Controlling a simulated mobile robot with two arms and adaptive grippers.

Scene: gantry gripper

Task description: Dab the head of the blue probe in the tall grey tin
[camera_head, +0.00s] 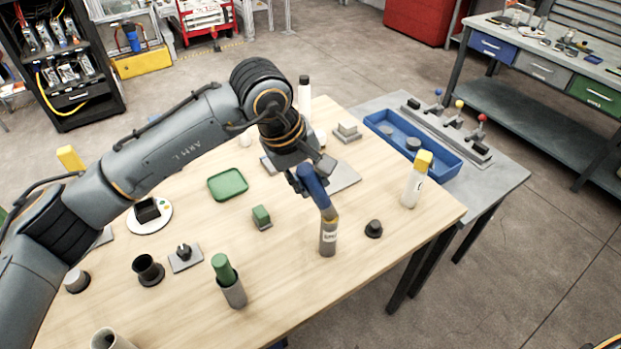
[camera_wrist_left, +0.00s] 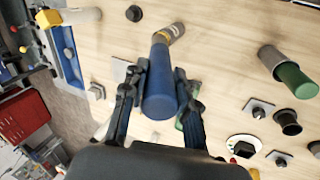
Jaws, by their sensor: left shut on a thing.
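My left gripper (camera_head: 308,182) is shut on the blue probe (camera_head: 315,190), which is tilted with its lower end toward the front of the table. The probe also shows between the fingers in the left wrist view (camera_wrist_left: 161,90). My right gripper is not in view.
A green rod stands in a grey holder (camera_head: 234,293) to the left. A black knob (camera_head: 374,229) and a yellow-capped white bottle (camera_head: 411,188) stand to the right. A small green block (camera_head: 261,217) and green tray (camera_head: 228,184) lie left. The front right table edge is close.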

